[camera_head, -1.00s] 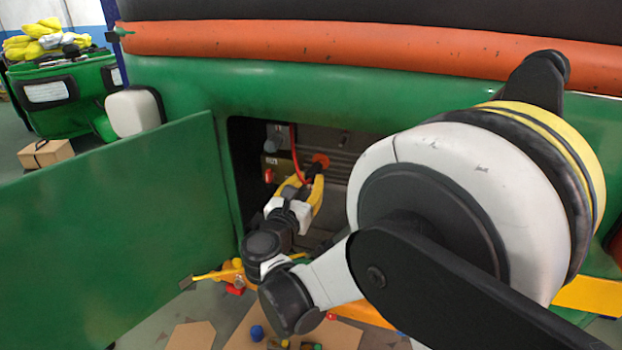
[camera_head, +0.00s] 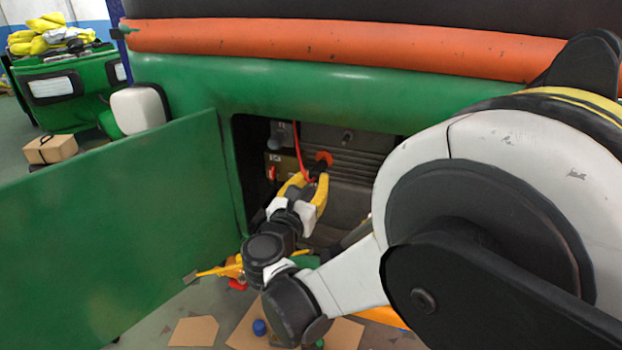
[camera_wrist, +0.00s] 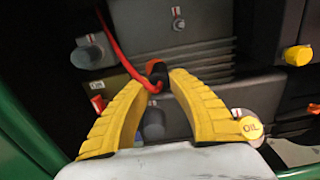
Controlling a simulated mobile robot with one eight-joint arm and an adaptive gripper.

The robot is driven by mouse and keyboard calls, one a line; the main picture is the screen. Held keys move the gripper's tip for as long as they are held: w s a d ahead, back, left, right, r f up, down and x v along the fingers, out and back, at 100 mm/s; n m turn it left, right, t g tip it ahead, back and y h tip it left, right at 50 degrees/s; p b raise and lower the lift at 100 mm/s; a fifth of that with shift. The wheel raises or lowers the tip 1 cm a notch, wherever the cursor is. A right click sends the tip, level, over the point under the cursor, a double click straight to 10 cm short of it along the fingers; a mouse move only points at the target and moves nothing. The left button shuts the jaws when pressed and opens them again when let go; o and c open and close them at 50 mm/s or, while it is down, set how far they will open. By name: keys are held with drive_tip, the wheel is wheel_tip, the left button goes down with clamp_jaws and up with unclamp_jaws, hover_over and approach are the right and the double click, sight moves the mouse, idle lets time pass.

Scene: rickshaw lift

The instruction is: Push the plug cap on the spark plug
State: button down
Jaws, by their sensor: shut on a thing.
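My gripper (camera_head: 314,181) reaches into the open engine bay of the green vehicle. Its yellow fingers, also in the wrist view (camera_wrist: 157,88), are shut on the black plug cap (camera_wrist: 157,70). The red cable (camera_wrist: 120,60) runs from the cap to the upper left. In the head view the cap (camera_head: 319,169) meets an orange ring (camera_head: 324,157) on the ribbed grey engine block. The spark plug itself is hidden behind the cap and fingers. I cannot tell how far the cap sits on it.
The green door (camera_head: 150,235) stands open at the left of the bay. A red switch (camera_wrist: 98,104), a yellow OIL cap (camera_wrist: 250,128) and a yellow knob (camera_wrist: 298,55) surround the gripper. Cardboard and loose coloured parts lie on the floor below.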

drive_tip(key=p, duration=0.5)
approach(344, 144)
idle(0.6)
drive_tip(key=shift+b+x, duration=0.85)
drive_tip(key=shift+x, duration=2.25)
idle(2.9)
drive_tip(key=c, duration=1.2)
unclamp_jaws()
